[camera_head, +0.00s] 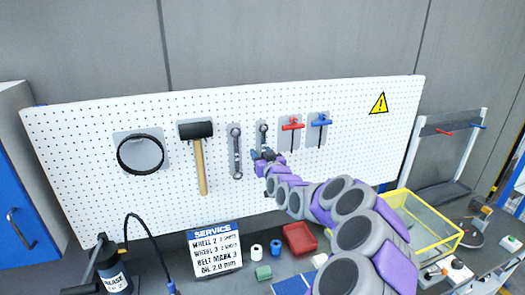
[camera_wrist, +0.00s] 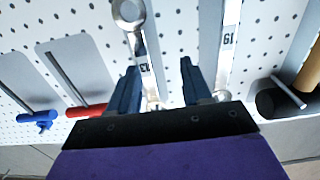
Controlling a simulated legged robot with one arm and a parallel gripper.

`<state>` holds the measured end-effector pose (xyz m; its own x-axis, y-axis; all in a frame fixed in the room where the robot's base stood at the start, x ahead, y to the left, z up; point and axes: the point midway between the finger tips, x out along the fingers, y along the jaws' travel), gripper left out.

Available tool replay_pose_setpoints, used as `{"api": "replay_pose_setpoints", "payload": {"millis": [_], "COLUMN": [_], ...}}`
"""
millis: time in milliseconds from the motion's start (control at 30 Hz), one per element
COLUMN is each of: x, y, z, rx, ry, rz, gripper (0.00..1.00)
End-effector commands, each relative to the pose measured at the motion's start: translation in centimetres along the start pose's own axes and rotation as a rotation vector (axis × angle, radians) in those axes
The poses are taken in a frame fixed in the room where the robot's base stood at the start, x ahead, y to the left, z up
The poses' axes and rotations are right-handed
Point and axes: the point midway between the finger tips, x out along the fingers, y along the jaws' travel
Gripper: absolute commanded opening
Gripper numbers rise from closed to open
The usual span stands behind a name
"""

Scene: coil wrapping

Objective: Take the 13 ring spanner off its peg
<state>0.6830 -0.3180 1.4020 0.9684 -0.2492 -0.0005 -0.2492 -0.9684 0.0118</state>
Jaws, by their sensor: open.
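The 13 ring spanner (camera_head: 263,132) hangs on its grey backing on the pegboard, between the larger spanner and the red T-handle tool. In the wrist view the 13 spanner (camera_wrist: 139,45) shows its number, with a ring end near the top edge. My gripper (camera_head: 263,155) is at its lower part in the head view, covering some of it. In the wrist view my gripper (camera_wrist: 158,67) is open, and the spanner's shank runs between the fingers, nearer the left one. Whether the fingers touch it, I cannot tell. The peg is not clearly visible.
The 19 spanner (camera_wrist: 229,40) hangs close beside the right finger; it also shows in the head view (camera_head: 236,155). A hammer (camera_head: 200,165), red (camera_head: 292,125) and blue (camera_head: 321,121) T-handle tools hang nearby. A bench with a red tray (camera_head: 299,238) lies below.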

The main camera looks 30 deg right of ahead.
Motion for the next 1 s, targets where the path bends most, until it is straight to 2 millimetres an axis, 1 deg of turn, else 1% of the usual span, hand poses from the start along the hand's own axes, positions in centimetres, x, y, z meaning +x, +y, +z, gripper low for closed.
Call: {"api": "replay_pose_setpoints", "payload": {"millis": [33, 100, 300, 367, 633, 767, 1000], "x": [0.7, 1.4, 2.6, 2.6, 2.3, 2.3, 2.5], "y": [0.4, 1.2, 2.1, 2.1, 0.3, 0.0, 1.2], "z": [0.1, 0.2, 0.6, 0.5, 0.0, -0.1, 0.3], "rx": [0.002, 0.007, 0.013, 0.013, 0.002, -0.001, 0.009], "ry": [0.000, 0.001, -0.002, -0.001, 0.001, 0.002, 0.000], "rz": [0.001, 0.004, 0.004, 0.004, 0.001, 0.000, 0.002], "gripper": [0.49, 0.49, 0.49, 0.49, 0.48, 0.36, 0.13]}}
